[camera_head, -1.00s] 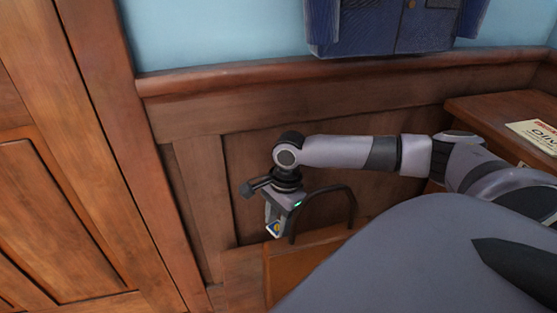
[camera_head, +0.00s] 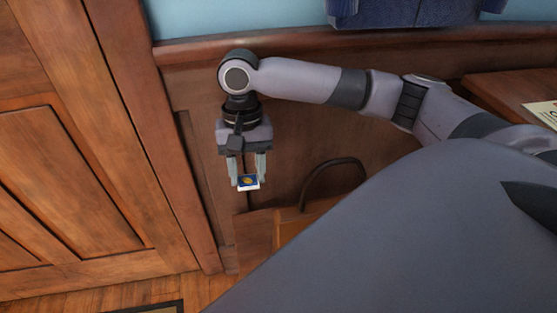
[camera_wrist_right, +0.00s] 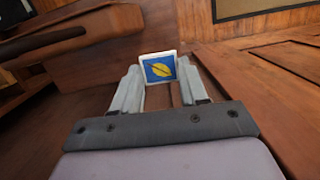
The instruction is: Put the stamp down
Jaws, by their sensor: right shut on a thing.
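The stamp (camera_head: 248,182) is a small white-edged square with a blue face and a yellow mark. My right gripper (camera_head: 248,174) is shut on it and points down, holding it in the air in front of the wood wall panel. In the right wrist view the stamp (camera_wrist_right: 159,69) sits between the two fingertips of the right gripper (camera_wrist_right: 160,82), its blue and yellow face toward the camera. My left gripper is not in view.
A wooden piece of furniture with a dark curved handle or armrest (camera_head: 333,166) stands right of the gripper. A wooden door (camera_head: 60,190) is at the left. A dark-edged mat (camera_head: 160,307) lies on the wood floor. A wooden surface with a paper (camera_head: 541,112) is at the right.

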